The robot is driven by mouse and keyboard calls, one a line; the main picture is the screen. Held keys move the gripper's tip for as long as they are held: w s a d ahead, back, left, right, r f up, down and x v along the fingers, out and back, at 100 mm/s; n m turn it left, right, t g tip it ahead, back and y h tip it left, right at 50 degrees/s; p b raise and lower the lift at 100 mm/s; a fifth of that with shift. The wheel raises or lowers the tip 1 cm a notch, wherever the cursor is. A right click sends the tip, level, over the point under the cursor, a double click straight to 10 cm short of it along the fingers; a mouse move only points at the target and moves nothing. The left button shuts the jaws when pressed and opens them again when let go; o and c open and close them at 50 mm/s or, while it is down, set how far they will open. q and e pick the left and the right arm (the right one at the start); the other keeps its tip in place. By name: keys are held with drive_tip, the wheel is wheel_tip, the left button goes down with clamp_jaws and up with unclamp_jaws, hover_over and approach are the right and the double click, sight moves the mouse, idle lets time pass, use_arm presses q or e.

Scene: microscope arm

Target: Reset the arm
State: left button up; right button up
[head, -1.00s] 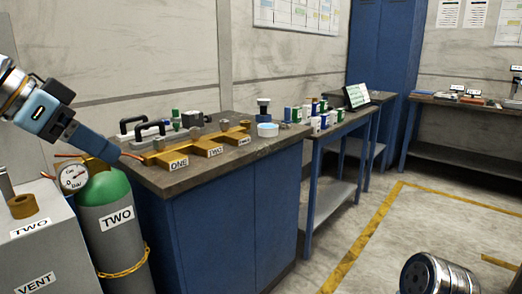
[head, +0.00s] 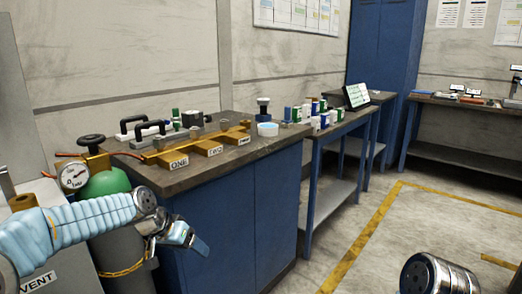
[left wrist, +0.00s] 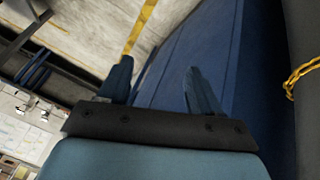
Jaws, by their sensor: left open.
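My left arm reaches in from the lower left of the head view, with its light-blue ribbed sleeve in front of the gas cylinder. My left gripper (head: 190,238) is in front of the blue cabinet, below the bench top, and touches nothing that I can see. In the left wrist view its two dark fingers (left wrist: 158,75) stand apart with nothing between them. The blue cabinet side and the floor show beyond them. My right gripper is not in view; a metal part of my right arm seems to show at the lower right.
A grey cylinder with a green top (head: 105,184), a gauge (head: 73,176) and a black knob (head: 91,141) stands left of the bench (head: 190,180). A brass manifold (head: 205,143) lies on the bench. A grey box (head: 40,283) labelled VENT is at lower left.

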use_arm(q)
drive_tip(key=s+d+f+n+g, duration=0.1)
drive_tip(key=s+d+f+n, duration=0.15)
drive_tip(key=f, duration=1.35)
drive_tip(key=s+d+f+n+g, duration=0.1)
drive_tip(key=s+d+f, duration=0.1)
drive_tip(key=s+f, duration=0.8)
drive_tip(key=s+d+f+n+g, duration=0.1)
drive_tip(key=s+d+f, duration=0.2)
drive_tip(key=s+f, duration=0.8)
drive_tip(key=s, duration=0.4)
drive_tip(key=shift+f+n+g+y, duration=0.2)
drive_tip(key=shift+n+g+y, duration=0.15)
drive_tip(key=shift+g+y, duration=0.05)
drive_tip(key=shift+w, duration=0.1)
drive_tip(key=shift+c, duration=0.2)
